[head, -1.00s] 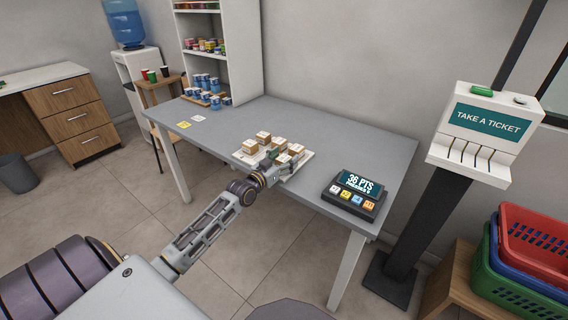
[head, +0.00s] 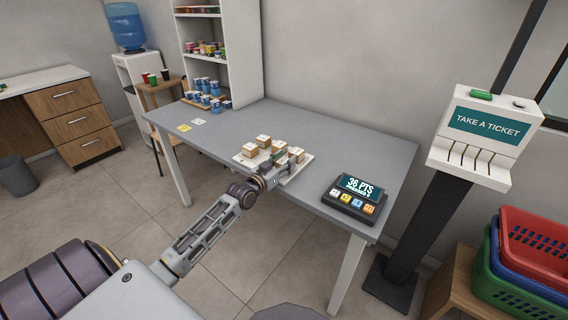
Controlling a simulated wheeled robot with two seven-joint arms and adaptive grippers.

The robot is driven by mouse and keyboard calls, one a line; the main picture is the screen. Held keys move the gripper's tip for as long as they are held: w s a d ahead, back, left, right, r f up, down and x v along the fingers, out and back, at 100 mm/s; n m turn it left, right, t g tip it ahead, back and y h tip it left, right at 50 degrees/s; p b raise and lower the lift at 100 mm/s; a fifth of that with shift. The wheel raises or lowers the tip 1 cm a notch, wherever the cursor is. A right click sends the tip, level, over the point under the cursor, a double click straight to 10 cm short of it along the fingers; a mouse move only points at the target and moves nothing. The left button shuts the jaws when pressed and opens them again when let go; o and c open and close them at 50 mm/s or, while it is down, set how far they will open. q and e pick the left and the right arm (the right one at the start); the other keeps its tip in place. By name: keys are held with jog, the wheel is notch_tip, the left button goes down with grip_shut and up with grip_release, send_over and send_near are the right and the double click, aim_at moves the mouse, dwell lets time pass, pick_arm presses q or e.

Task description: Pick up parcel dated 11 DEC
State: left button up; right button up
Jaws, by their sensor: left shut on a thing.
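Several small brown and white parcels stand on a white tray (head: 243,161) at the table's front edge. One parcel (head: 250,150) stands at the left, another (head: 263,141) behind it, and another (head: 297,153) at the right. Their date labels are too small to read, so I cannot tell which is dated 11 DEC. My left gripper (head: 279,158) reaches over the front of the tray and is shut on a parcel among the others. Its fingers and wrist partly hide that parcel and the tray's middle. My right gripper is out of view.
A points display (head: 355,198) stands at the right of the grey table (head: 330,140). Blue and white tubs (head: 207,95) and two small cards (head: 184,128) are at the left. A ticket dispenser (head: 487,125) and stacked baskets (head: 525,260) stand right of the table. The table's back middle is clear.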

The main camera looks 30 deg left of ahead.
aim_at(283, 160)
pick_arm(q)
jog(key=shift+r, duration=0.7)
jog(key=shift+r+p, duration=0.9)
jog(key=shift+r, duration=3.3)
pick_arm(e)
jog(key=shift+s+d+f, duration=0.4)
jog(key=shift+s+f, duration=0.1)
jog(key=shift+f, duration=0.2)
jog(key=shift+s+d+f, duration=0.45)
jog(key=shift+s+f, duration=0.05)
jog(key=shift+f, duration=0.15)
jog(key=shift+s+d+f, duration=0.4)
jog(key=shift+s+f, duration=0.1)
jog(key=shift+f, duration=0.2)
pick_arm(q)
jog(key=shift+a, duration=0.15)
